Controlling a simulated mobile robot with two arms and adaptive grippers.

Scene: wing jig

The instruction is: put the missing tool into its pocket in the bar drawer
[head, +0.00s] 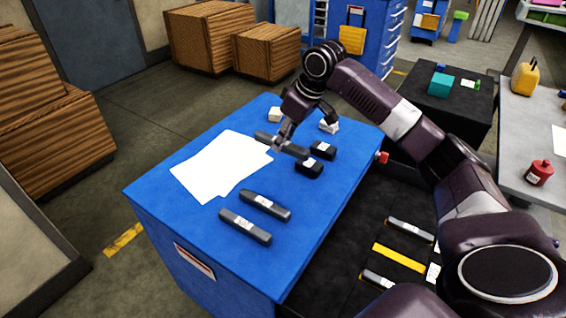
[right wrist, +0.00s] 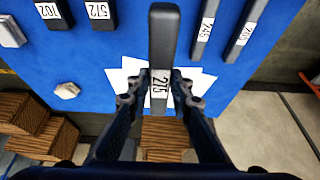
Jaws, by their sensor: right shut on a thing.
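My right gripper (head: 281,141) is shut on a dark grey bar (head: 295,151) over the far half of the blue cabinet top. The right wrist view shows this bar (right wrist: 164,40) between the fingertips (right wrist: 160,90), with a white label that seems to read 275. I cannot tell whether the bar touches the top. The open drawer (head: 343,240), black inside, is at the lower right. In it lie a grey bar (head: 410,229), a yellow strip-shaped pocket (head: 399,258) and another grey bar (head: 377,280). My arm hides part of the drawer. My left gripper is out of view.
On the blue top (head: 165,200) lie white papers (head: 215,168), two labelled bars (head: 265,205) (head: 245,227), two black blocks (head: 323,150) (head: 309,168) and two pale pieces (head: 275,115) (head: 328,127). A grey table (head: 515,150) stands at the right.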

